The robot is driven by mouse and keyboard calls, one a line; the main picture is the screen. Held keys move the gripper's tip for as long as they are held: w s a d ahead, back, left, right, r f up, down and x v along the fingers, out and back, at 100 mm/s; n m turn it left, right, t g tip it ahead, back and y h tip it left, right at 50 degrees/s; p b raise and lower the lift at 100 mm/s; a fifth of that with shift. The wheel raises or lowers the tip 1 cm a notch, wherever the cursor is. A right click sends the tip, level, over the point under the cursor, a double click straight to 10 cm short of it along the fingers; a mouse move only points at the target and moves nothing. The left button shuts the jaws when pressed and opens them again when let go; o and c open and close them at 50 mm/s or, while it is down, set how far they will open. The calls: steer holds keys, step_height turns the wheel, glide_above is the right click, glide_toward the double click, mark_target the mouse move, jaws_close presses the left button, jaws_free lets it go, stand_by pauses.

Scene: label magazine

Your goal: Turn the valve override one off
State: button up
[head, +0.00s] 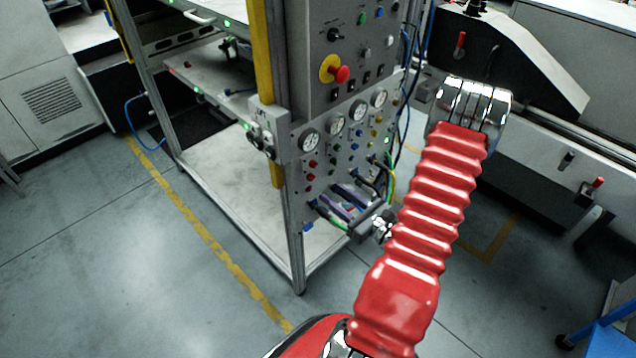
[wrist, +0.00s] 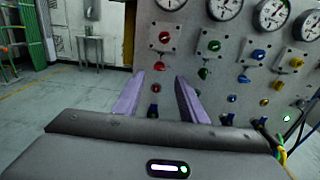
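The grey control panel (head: 345,140) shows columns of coloured controls below round gauges. In the wrist view, the left column has a red knob (wrist: 164,37) on a square plate, with smaller red controls (wrist: 159,66) below it. Green (wrist: 213,46), blue (wrist: 258,54) and yellow (wrist: 296,62) knobs stand to its right. I cannot read any label, so I cannot tell which one is valve override one. My gripper (wrist: 159,76) is open, its two purple fingers apart and empty, below the top red knob. In the head view my gripper (head: 327,197) is at the panel's lower part.
A red emergency button (head: 341,75) on a yellow base sits higher on the panel. A yellow post (head: 262,60) and metal frame stand left of it. Cables (head: 391,180) hang at the panel's right side. Open floor (head: 130,240) lies to the left.

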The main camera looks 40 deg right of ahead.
mark_target(313, 179)
steer(key=shift+w+a, duration=0.15)
steer(key=shift+w, duration=3.45)
jaws_close()
